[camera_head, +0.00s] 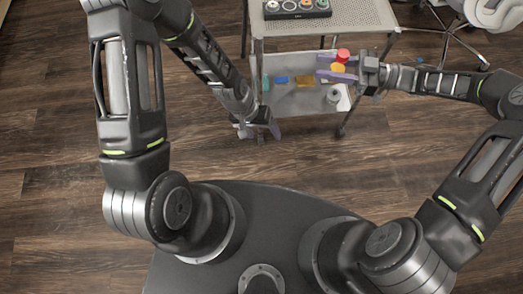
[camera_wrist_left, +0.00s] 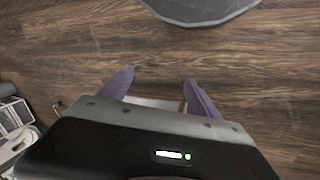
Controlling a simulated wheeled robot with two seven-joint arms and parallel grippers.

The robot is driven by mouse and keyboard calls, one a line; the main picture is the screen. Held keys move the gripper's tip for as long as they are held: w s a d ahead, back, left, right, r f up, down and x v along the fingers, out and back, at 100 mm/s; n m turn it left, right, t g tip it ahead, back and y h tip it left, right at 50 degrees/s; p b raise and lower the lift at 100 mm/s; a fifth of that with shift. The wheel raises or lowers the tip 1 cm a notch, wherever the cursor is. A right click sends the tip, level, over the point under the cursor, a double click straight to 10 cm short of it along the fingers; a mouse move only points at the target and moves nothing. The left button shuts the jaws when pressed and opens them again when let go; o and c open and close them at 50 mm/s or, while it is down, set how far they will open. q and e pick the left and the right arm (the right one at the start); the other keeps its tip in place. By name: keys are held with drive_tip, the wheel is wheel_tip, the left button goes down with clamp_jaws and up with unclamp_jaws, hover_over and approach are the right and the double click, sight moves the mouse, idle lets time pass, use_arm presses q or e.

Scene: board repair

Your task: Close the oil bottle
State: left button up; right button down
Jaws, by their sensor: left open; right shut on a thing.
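My right gripper (camera_head: 338,68) reaches in from the right in the head view, above the lower shelf of a cart. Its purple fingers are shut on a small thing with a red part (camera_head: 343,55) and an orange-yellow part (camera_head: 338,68). This may be the oil bottle, but it is too small to tell, and I cannot tell whether the red part is a cap. My left gripper (camera_head: 259,132) is low over the floor at the cart's front left. It is open and empty; its spread purple fingers show in the left wrist view (camera_wrist_left: 158,90).
The cart (camera_head: 345,18) has a dark tray (camera_head: 297,9) with several round things on top. Its lower shelf (camera_head: 295,103) holds a blue piece (camera_head: 281,79), a tan piece (camera_head: 304,81) and a grey round thing (camera_head: 333,95). The wooden floor (camera_head: 215,150) before it is clear.

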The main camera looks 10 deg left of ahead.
use_arm(q)
drive_tip(key=s+d+f+n, duration=0.1)
drive_tip(key=s+d+f, duration=0.1)
drive_tip(key=s, duration=0.7)
drive_tip(key=shift+s+f+t, duration=0.3)
drive_tip(key=shift+s+f, duration=0.1)
drive_tip(key=shift+f, duration=0.3)
drive_tip(key=shift+d, duration=0.1)
use_arm(e)
drive_tip(key=s+d+r+m+t+h, duration=0.1)
drive_tip(key=d+m+t, duration=0.3)
drive_tip(key=d+t, duration=0.2)
drive_tip(key=s+d+r+m+t+h, duration=0.1)
drive_tip(key=d+m+t, duration=0.3)
drive_tip(key=d, duration=0.5)
drive_tip(key=shift+d+t+h, duration=0.25)
drive_tip(key=shift+t+h, duration=0.45)
drive_tip(key=shift+t, duration=0.2)
